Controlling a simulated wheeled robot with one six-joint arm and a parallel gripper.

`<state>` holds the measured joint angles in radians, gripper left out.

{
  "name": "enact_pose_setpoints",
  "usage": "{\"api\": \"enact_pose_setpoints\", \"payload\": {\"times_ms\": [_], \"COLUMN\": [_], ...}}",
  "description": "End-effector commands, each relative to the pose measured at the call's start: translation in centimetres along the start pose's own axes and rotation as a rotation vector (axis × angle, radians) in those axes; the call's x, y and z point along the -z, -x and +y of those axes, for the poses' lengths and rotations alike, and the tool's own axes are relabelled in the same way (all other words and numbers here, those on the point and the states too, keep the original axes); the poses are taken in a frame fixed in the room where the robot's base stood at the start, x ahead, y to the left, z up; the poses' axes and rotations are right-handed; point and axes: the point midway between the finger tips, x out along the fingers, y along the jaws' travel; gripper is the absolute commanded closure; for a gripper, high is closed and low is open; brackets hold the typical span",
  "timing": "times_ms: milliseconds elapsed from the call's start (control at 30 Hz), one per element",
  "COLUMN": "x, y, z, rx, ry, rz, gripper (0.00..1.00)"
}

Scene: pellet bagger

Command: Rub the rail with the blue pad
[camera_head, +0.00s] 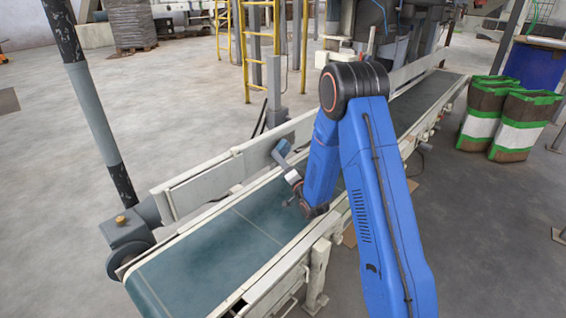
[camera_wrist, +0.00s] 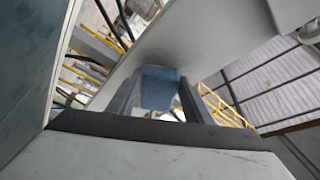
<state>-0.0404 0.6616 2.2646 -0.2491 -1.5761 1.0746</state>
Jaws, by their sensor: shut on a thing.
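The rail (camera_head: 215,187) is the long pale side board on the far side of the conveyor. It also fills much of the wrist view as a grey-white band (camera_wrist: 205,38). My gripper (camera_head: 286,162) is over the belt beside the rail's inner face. In the wrist view my gripper (camera_wrist: 158,100) has its two dark fingers shut on the blue pad (camera_wrist: 158,86). The pad also shows as a small grey-blue piece (camera_head: 279,149) in the head view. The pad is at the rail's face; I cannot tell whether they touch.
The green-blue belt (camera_head: 215,250) runs under my arm and is bare at the near end. A motor with a roller (camera_head: 130,235) sits at its near left corner. A dark post (camera_head: 90,100) stands left. Filled bags (camera_head: 520,122) stand right. Yellow ladders (camera_head: 262,50) rise behind.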

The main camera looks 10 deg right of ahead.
Motion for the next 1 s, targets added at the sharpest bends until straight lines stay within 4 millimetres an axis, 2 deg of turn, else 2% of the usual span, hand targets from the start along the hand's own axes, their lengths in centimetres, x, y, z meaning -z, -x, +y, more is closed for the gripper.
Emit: {"api": "enact_pose_setpoints", "payload": {"times_ms": [1000], "x": [-0.24], "y": [-0.58], "z": [0.03], "rx": [-0.001], "ry": [0.0], "rz": [0.0], "gripper": [0.79]}}
